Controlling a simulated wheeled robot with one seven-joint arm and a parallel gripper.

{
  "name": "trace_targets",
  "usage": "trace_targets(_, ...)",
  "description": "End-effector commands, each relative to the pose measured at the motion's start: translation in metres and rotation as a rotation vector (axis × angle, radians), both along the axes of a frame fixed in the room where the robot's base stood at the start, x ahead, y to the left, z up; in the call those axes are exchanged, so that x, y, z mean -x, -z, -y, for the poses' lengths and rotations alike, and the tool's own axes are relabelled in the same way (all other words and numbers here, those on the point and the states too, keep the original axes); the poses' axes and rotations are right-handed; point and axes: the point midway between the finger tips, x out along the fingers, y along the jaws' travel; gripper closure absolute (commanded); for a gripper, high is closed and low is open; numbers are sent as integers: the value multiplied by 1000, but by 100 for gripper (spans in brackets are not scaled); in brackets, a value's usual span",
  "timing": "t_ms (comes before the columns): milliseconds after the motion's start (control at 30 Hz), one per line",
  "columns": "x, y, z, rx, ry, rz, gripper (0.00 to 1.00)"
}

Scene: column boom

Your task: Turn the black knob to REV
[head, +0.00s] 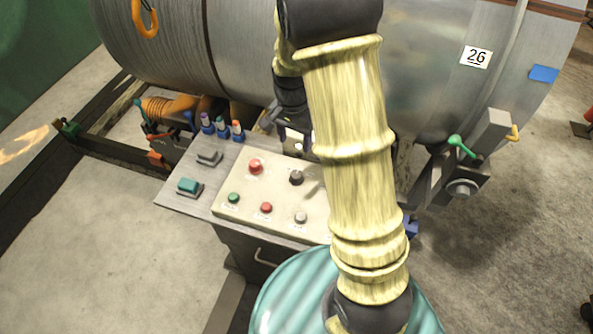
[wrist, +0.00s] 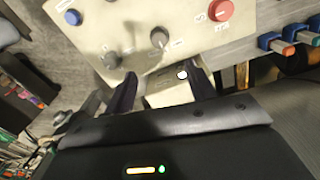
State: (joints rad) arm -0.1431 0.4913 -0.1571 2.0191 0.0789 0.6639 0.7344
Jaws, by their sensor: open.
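The black knob (head: 296,177) stands on the cream control panel (head: 240,183), right of a large red button, in the head view. In the wrist view the knob (wrist: 160,38) shows beyond the fingertips, and a second grey knob (wrist: 111,60) stands beside it. The labels are too small to read, so the pointer's position cannot be told. My gripper (head: 297,147) is behind the panel's far edge in the head view, partly hidden by my arm. In the wrist view my gripper (wrist: 163,82) has its two dark fingers apart, with no knob between them.
The panel also bears a red button (head: 255,167), a green button (head: 233,198), a smaller red button (head: 266,208) and a pale button (head: 301,218). A large metal drum (head: 240,50) lies behind. My arm hides the panel's right side.

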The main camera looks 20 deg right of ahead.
Motion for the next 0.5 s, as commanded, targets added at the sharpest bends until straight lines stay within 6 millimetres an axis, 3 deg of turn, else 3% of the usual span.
trace_targets(500,4,86,3,0,-1,-6,45)
